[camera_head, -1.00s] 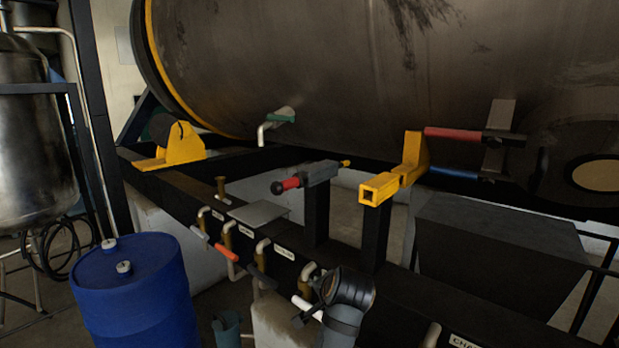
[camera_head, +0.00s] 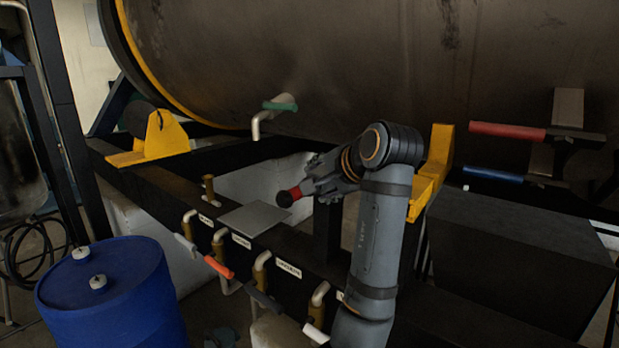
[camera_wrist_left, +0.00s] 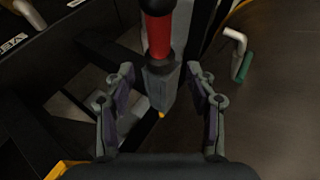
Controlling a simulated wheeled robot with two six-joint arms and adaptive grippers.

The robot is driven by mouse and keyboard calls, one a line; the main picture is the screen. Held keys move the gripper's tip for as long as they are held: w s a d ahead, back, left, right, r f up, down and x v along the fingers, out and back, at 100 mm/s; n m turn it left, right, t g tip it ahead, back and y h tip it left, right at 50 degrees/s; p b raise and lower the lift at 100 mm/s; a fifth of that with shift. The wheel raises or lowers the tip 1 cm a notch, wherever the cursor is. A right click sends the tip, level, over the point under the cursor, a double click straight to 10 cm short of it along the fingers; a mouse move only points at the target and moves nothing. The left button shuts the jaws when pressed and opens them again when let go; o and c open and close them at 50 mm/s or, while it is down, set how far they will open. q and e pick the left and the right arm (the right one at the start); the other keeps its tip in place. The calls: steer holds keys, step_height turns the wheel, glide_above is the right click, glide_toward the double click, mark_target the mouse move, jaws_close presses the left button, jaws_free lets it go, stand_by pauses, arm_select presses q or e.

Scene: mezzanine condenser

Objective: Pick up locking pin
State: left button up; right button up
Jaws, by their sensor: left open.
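The locking pin has a black knob and red grip (camera_head: 296,193) at its near end, set in a grey body on a dark post. In the left wrist view its red grip (camera_wrist_left: 158,36) enters from the top, with the grey body and a small yellow tip below. My left gripper (camera_wrist_left: 158,80) is open, with one finger on each side of the grey body in that view; contact cannot be told. In the head view my left gripper (camera_head: 326,178) is beside the pin's body and partly hides it. My right gripper is not in view.
A yellow bracket (camera_head: 433,170) stands right of my arm. Red (camera_head: 508,131) and blue (camera_head: 495,175) handles are farther right. A flat grey plate (camera_head: 255,218) and several pipe valves line the frame at the front. A blue drum (camera_head: 110,300) stands lower left.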

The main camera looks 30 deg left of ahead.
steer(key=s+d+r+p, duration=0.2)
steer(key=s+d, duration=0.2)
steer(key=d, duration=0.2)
arm_select(q)
steer(key=p+x, duration=0.4)
steer(key=x, duration=0.3)
steer(key=shift+a, duration=0.1)
steer(key=shift+a+f, duration=0.15)
steer(key=shift+a, duration=0.05)
steer(key=shift+w+a+f, duration=0.15)
steer(key=shift+f, duration=0.05)
steer(key=c, duration=0.9)
steer(key=shift+c, duration=1.1)
steer(key=shift+r, duration=0.15)
jaws_close()
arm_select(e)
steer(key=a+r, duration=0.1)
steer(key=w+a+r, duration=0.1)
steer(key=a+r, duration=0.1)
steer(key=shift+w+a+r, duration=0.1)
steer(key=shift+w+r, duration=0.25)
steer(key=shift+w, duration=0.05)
